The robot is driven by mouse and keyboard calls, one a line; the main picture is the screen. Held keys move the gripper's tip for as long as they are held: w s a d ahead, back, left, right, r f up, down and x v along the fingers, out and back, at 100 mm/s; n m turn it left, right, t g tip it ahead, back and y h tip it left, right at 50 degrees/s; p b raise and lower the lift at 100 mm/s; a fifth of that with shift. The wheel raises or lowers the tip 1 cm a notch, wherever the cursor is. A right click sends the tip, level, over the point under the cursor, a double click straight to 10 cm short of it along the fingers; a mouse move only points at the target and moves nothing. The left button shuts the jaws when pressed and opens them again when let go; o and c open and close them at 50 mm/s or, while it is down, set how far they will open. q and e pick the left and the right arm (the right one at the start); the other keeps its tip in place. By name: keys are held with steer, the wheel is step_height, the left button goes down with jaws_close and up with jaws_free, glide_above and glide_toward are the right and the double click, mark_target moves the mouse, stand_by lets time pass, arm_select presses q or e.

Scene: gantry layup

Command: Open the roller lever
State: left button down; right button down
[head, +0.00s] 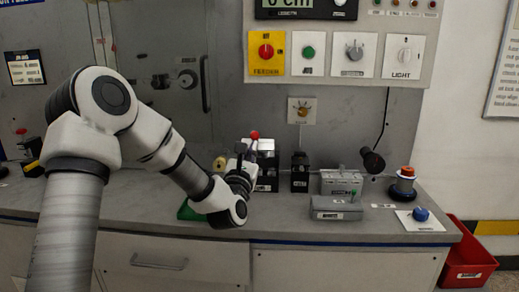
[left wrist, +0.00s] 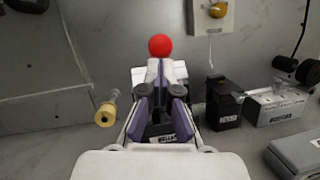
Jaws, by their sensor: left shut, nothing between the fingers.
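The roller lever shows as a red ball knob (head: 254,135) on top of a small black and white device (head: 267,165) on the bench. In the left wrist view the red knob (left wrist: 160,45) stands straight ahead, just beyond my fingertips, on a pale stem or body. My left gripper (head: 241,158) is shut and empty, close in front of the device. It also shows in the left wrist view (left wrist: 162,92), its fingers covering much of the device. Whether the fingers touch the lever I cannot tell. My right gripper is not in view.
A black block (head: 300,172) and a grey box (head: 338,209) stand to the right on the bench. A yellow spool (left wrist: 106,114) lies left of the gripper. A panel with knobs (head: 340,50) hangs above. A red bin (head: 468,262) stands at the right.

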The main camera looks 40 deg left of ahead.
arm_select(q)
steer(key=w+r+g+p, duration=0.1)
steer(key=r+p, duration=0.1)
steer(key=w+a+r+g+p, duration=0.1)
steer(key=r+p, duration=0.1)
steer(key=p, duration=0.1)
steer(key=w+a+r+g+h+p, duration=0.1)
steer(key=r+p, duration=0.1)
steer(key=shift+w+a+r+n+g, duration=0.25)
steer(key=shift+w+n+g, duration=0.05)
steer(key=shift+g, duration=0.1)
steer(key=shift+w+a+r+g+h+p, duration=0.15)
steer(key=shift+w+a+g+h+p, duration=0.25)
steer(key=shift+p, duration=0.4)
steer(key=shift+w+d, duration=0.1)
